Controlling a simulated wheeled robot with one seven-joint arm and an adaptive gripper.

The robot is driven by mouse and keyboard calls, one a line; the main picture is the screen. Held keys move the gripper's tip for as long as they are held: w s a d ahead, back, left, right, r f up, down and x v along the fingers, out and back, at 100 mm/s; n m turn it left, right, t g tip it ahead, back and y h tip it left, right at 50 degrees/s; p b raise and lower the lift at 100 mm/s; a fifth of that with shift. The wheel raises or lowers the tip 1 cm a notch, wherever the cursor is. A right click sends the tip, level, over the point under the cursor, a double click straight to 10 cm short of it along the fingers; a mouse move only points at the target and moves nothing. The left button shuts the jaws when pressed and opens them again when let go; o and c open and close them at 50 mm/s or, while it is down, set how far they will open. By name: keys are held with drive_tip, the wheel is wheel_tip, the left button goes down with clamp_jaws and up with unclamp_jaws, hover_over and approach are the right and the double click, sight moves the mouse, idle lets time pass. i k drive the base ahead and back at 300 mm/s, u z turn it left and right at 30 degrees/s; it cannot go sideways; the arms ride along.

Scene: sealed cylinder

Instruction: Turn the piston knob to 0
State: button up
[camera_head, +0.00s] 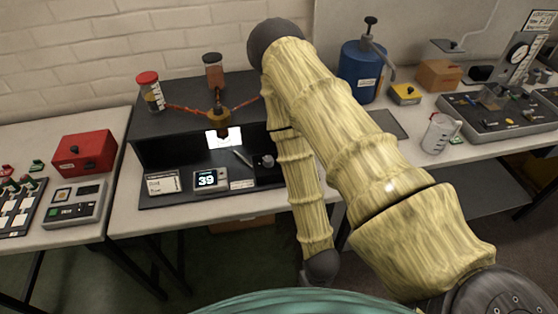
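A dark round knob (268,161) sits on the black apparatus, just left of my arm; I take it for the piston knob, though its markings are too small to read. The black apparatus (150,113) stands on the middle bench, partly hidden behind my arm. A small display (211,179) on its base reads 39. A brass-coloured fitting (218,117) with reddish side pipes sits at its top, above a bright white panel (224,139). My yellow arm bends down in front of the apparatus's right side, ending in a dark joint low in the picture. My gripper does not show.
A red-lidded jar (150,91) and a reddish bottle (213,71) stand on the apparatus. A red box (85,151) is on the left bench. A blue pump canister (362,70), a yellow box (405,93) and a clear jug (438,133) stand right.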

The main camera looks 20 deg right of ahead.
sight(269, 162)
drive_tip(key=z, duration=0.65)
